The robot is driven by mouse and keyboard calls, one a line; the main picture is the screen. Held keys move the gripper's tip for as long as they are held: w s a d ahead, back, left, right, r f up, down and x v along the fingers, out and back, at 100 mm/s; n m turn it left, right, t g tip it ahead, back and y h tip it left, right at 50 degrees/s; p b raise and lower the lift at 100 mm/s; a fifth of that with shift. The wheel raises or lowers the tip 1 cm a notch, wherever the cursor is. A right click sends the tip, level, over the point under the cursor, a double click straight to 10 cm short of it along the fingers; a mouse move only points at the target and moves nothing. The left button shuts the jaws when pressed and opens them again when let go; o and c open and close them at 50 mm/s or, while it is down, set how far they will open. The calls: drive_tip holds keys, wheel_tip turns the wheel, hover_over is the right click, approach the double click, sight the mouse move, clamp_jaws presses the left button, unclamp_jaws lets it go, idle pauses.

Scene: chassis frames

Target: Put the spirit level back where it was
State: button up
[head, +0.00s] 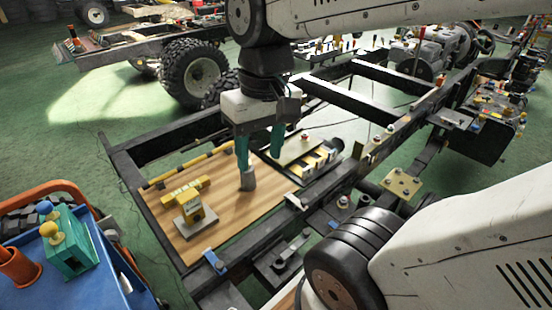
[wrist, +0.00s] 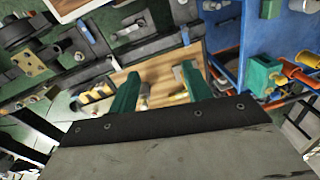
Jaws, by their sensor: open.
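My gripper (head: 260,163) is open, with its two teal fingers pointing down over a wooden board (head: 218,222) laid on the chassis frame. Nothing shows held between the fingers. A short yellow bar-like piece (head: 182,191) with dark marks lies on the board at the left, by a yellow body on a grey plate. A long yellow and black bar (head: 190,166) runs along the board's back edge. I cannot tell for sure which is the spirit level.
A dark tray (head: 318,160) with yellow and white pieces lies right of the gripper. Black frame rails (head: 160,240) surround the board. A blue cart (head: 45,285) with a green block (head: 72,248) and an orange cup (head: 18,266) stands at front left.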

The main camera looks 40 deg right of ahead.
drive_tip(key=shift+s+d+f+n+t+h, duration=0.15)
drive_tip(key=shift+s+n, duration=0.1)
drive_tip(key=shift+s, duration=0.3)
drive_tip(key=shift+s+d+f+n+t+h, duration=0.1)
drive_tip(key=shift+s+n+t+h, duration=0.1)
drive_tip(key=shift+s, duration=0.35)
drive_tip(key=shift+s+d+f+n+t+h, duration=0.15)
drive_tip(key=shift+s+n, duration=0.1)
drive_tip(key=shift+s, duration=0.3)
drive_tip(key=shift+a, duration=0.1)
